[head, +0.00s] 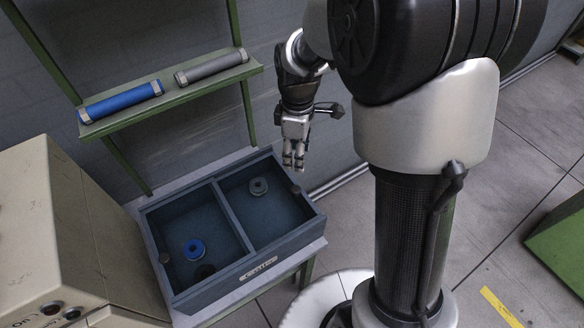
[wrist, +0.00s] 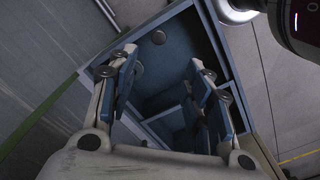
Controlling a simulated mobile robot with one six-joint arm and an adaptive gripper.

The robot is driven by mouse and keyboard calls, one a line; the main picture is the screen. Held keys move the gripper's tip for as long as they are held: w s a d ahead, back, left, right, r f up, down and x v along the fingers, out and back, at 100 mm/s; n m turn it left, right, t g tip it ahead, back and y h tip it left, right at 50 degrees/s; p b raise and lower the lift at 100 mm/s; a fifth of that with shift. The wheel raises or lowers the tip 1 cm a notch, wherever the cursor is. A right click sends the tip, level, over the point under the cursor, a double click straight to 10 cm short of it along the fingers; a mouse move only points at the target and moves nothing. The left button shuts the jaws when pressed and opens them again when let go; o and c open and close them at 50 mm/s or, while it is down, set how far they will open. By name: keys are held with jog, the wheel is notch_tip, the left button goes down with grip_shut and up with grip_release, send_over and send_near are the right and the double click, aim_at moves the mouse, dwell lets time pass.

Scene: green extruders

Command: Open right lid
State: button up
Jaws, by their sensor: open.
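The blue-grey two-compartment box (head: 215,289) stands on a low stand, with a divider (head: 230,217) down its middle. My gripper (head: 294,161) is above the box's back right corner, fingers down. In the wrist view my gripper (wrist: 165,82) is open, with nothing between its fingers.
A green shelf (head: 172,101) with blue and grey rolls stands behind. A beige machine (head: 70,235) stands close left.

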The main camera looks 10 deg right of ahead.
aim_at(295, 189)
notch_tip(295, 189, down, 16)
jog(key=b, duration=0.3)
jog(key=shift+w+f, duration=0.1)
jog(key=shift+f, duration=0.05)
jog(key=shift+c, duration=0.3)
grip_shut()
dwell(0.4)
